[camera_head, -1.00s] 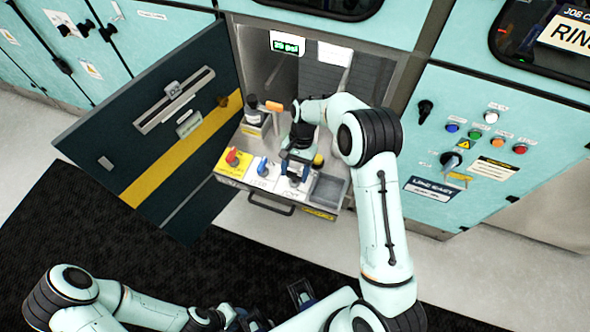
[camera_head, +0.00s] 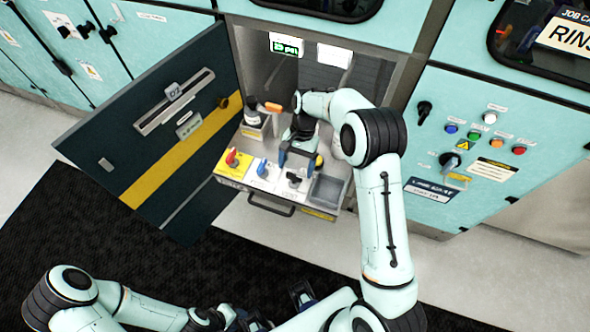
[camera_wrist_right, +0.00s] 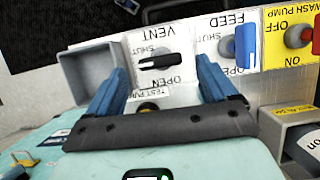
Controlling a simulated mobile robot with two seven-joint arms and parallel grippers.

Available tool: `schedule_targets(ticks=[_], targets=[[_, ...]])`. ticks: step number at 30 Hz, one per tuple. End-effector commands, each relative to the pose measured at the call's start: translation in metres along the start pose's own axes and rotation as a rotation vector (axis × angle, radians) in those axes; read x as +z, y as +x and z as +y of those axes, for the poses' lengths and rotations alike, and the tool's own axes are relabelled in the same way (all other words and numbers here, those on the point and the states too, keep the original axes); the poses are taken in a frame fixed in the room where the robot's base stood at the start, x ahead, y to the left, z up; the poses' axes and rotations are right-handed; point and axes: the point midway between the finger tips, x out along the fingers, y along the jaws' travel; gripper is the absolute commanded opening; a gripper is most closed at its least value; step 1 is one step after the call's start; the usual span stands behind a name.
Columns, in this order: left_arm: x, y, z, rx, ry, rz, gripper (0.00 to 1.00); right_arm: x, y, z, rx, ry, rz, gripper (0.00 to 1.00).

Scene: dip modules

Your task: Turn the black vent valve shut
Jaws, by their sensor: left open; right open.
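The black vent valve (camera_head: 293,181) is on the white panel labelled VENT on the pulled-out shelf. In the right wrist view its black handle (camera_wrist_right: 160,61) lies crosswise, between the SHUT and OPEN labels. It lies roughly at right angles to the neighbouring blue feed handle (camera_wrist_right: 245,48). My right gripper (camera_head: 297,160) is open and empty, just behind the valve on the cabinet side. In the right wrist view its blue fingers (camera_wrist_right: 162,68) stand apart, either side of the valve in the picture; contact does not show. My left gripper (camera_head: 275,309) is open and empty, low in the head view.
The red wash pump switch (camera_head: 232,158) and blue feed valve (camera_head: 262,169) sit left of the vent valve. A grey open bin (camera_head: 328,190) is on its right. A black-capped bottle (camera_head: 252,112) stands behind. The open cabinet door (camera_head: 160,140) is on the left.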

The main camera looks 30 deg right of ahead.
Motion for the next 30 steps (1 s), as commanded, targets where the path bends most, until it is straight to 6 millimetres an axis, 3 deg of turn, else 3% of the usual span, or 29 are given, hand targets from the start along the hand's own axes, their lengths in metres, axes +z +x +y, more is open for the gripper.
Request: schedule_targets(ticks=[6,13,18,30], targets=[[-0.002,-0.007,0.003,0.001,0.001,0.004,0.43,-0.001,-0.054,-0.001,-0.004,0.0,0.005,0.85],[-0.004,-0.015,0.006,0.003,0.003,0.007,0.43,0.0,-0.093,-0.001,-0.003,0.001,0.003,0.85],[-0.004,-0.016,0.007,0.003,0.003,0.008,0.43,0.0,-0.104,0.0,-0.001,0.001,0.001,0.85],[-0.004,-0.016,0.007,0.003,0.003,0.008,0.43,0.0,-0.105,0.0,-0.001,0.001,0.0,0.85]])
